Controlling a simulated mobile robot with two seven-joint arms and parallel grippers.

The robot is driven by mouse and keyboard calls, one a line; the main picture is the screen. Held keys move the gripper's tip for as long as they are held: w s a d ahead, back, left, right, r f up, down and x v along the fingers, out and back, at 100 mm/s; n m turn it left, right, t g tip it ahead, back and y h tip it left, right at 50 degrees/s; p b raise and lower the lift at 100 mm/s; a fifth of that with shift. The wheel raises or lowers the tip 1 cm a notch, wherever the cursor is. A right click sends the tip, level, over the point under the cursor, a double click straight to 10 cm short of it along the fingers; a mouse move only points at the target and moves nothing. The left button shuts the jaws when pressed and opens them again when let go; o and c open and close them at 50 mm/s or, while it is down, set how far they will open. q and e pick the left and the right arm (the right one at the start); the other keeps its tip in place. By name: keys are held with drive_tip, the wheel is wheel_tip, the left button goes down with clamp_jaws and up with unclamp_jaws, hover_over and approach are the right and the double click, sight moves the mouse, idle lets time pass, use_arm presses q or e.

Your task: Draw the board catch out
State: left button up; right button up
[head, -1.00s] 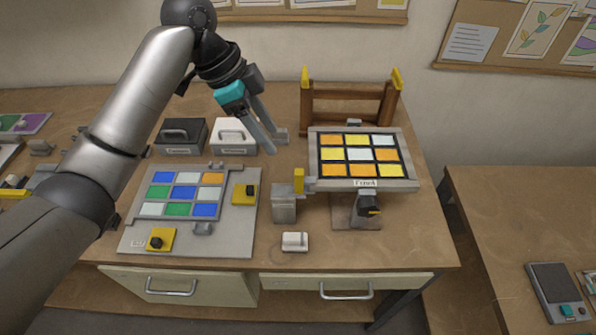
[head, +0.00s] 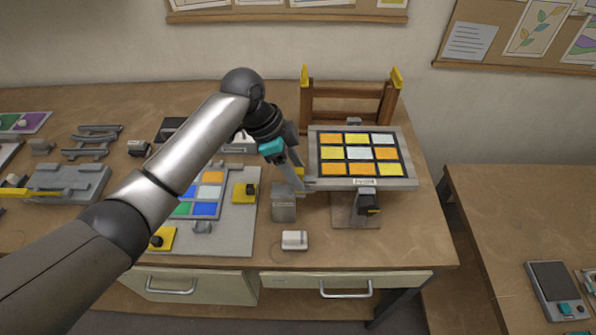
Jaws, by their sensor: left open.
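The framed board (head: 409,182) holds a grid of yellow, orange and pale panes and sits on a stand at the right of the bench. A grey block (head: 284,209) stands at its left edge. The yellow-tabbed catch (head: 300,174) on top of that block is mostly hidden by my fingers. My left gripper (head: 296,182) is open and points down at the catch; I cannot tell whether the fingers touch it. My right gripper is not in view.
A black knob (head: 369,202) is under the board's front. A small white block (head: 294,240) lies in front. A grey panel (head: 235,235) with coloured panes and yellow clamps (head: 243,193) is at the left, partly behind my arm. A wooden rack (head: 345,92) stands behind the board.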

use_arm(q)
drive_tip(key=shift+d+f, duration=0.2)
drive_tip(key=shift+f, duration=0.35)
clamp_jaws()
drive_tip(key=shift+r, duration=0.1)
idle(1.0)
